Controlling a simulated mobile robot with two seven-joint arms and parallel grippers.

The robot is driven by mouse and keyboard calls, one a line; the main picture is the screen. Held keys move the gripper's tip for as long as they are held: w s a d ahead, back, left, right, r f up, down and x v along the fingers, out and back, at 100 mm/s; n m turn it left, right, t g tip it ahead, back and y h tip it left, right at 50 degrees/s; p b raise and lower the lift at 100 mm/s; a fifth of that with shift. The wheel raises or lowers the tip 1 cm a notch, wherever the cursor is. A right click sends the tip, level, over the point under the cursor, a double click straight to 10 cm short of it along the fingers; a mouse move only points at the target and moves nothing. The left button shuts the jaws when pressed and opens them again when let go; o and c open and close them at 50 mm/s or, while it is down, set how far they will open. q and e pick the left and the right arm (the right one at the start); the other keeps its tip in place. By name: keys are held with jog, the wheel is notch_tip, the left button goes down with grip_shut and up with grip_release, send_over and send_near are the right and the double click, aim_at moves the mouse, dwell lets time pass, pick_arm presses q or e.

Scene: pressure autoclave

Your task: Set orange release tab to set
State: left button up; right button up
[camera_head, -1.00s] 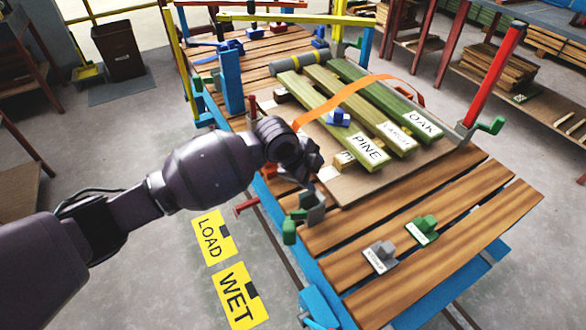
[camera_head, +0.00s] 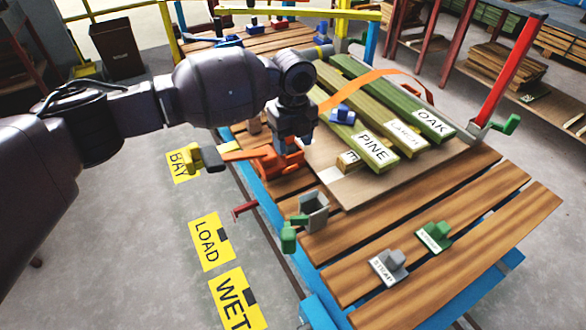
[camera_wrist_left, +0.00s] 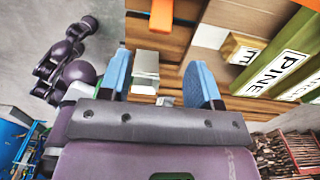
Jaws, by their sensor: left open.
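An orange mechanism (camera_head: 284,160) with a flat orange arm (camera_head: 246,154) sits at the left edge of the slatted bench, just below my left gripper. I cannot tell which orange part is the release tab. My left gripper (camera_head: 292,128) covers part of this area. In the left wrist view, its two blue-faced fingers (camera_wrist_left: 158,88) are apart, with a grey block (camera_wrist_left: 145,66) showing between and beyond them. An orange piece (camera_wrist_left: 161,16) shows past the fingertips at the top. I see no contact. My right gripper is not seen.
Labelled planks (camera_head: 375,148) lie under an orange strap (camera_head: 372,78) on a board. A grey bracket (camera_head: 313,208) with a green knob (camera_head: 288,238), grey (camera_head: 390,262) and green (camera_head: 434,234) labelled blocks, and a red post (camera_head: 507,72) stand near. The front slats are mostly clear.

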aim_at(293, 169)
pick_arm(q)
notch_tip(293, 169, down, 9)
jog(key=shift+r+b, duration=0.2)
jog(key=shift+b, duration=0.65)
jog(key=shift+f, duration=0.45)
